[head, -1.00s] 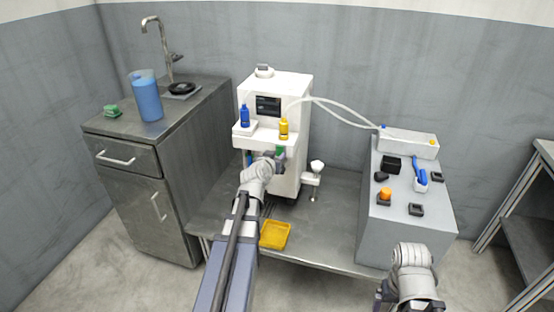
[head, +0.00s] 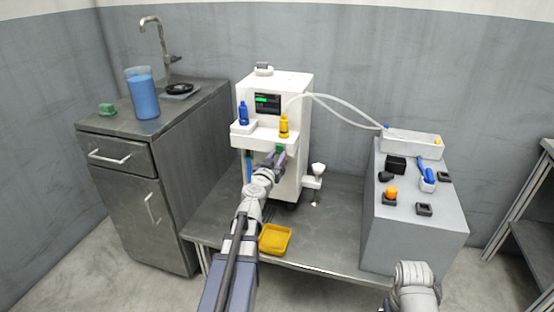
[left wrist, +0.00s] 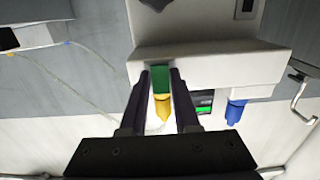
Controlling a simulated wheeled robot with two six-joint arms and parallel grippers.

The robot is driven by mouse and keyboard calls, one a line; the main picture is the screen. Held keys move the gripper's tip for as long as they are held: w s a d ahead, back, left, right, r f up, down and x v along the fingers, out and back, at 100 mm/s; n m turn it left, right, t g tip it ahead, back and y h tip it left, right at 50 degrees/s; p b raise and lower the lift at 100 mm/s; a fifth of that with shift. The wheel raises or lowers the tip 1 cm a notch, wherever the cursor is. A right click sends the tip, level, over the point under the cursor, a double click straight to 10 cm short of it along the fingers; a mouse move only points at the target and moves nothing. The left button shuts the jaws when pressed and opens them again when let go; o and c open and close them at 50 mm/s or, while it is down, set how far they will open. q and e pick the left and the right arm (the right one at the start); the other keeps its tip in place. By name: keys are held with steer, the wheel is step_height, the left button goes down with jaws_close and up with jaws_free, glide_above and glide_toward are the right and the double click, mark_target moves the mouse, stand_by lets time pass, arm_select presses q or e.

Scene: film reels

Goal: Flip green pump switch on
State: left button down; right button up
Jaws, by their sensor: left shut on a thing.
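The white pump machine (head: 290,92) stands on the low metal table. Its green switch (head: 279,148) is on the front, below the ledge with the bottles. My left gripper (head: 273,158) is at the switch from the front. In the left wrist view, the green switch (left wrist: 161,78) lies between the two dark fingers of my left gripper (left wrist: 161,80), which is shut on it. The machine's screen (head: 267,104) shows a lit green bar. The fingers partly hide the switch, so its exact tilt is hard to tell. My right gripper is out of view.
A blue bottle (head: 243,113) and a yellow bottle (head: 284,126) are on the machine's ledge. A yellow tray (head: 275,239) lies in front. A grey block (head: 415,234) with small parts stands right. A blue jug (head: 143,96) is on the left cabinet.

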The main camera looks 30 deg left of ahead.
arm_select(q)
steer(key=c, duration=0.6)
jaws_free()
steer(key=shift+c, duration=0.2)
steer(key=shift+s+d, duration=0.1)
